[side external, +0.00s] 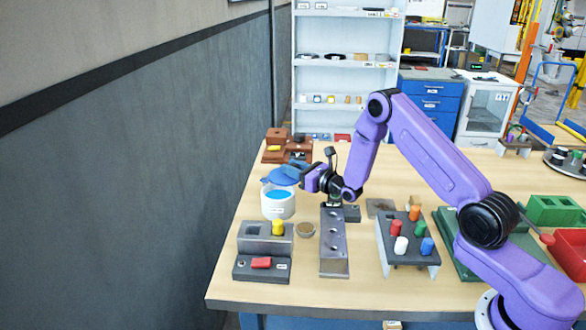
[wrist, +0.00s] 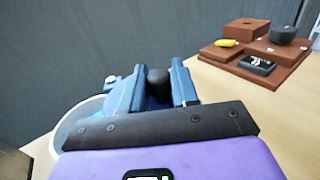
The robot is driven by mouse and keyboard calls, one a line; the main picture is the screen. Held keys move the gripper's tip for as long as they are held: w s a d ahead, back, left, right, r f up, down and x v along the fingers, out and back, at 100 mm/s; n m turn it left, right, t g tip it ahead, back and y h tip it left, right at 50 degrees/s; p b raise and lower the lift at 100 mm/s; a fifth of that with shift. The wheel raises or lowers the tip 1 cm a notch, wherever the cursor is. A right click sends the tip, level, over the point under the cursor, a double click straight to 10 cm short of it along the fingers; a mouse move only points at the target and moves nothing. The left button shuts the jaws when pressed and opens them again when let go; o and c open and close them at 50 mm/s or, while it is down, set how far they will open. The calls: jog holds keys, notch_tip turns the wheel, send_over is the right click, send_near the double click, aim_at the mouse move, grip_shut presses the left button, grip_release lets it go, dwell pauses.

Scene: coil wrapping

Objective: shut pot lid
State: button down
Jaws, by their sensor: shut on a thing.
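The white pot (side external: 278,208) stands upright on the table at the left, with blue showing inside its open top. The blue pot lid (side external: 278,177) is above the pot's back rim, looking tilted and not seated on it. My gripper (side external: 303,173) is at the lid's right side and shut on it. In the wrist view, a dark knob (wrist: 157,78) sits between the two blue fingers of my gripper (wrist: 157,90). The pot's pale rim (wrist: 66,122) shows at the lower left there. Most of the lid is hidden behind the fingers.
A grey slotted bar (side external: 334,245) and a peg stand (side external: 408,252) are to the right. Brown stepped blocks (side external: 287,146) lie behind. A wall runs along the left.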

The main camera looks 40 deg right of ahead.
jog(key=c, duration=1)
grip_release()
jog(key=shift+s, duration=0.1)
jog(key=v, duration=1.2)
jog(key=shift+o, duration=0.3)
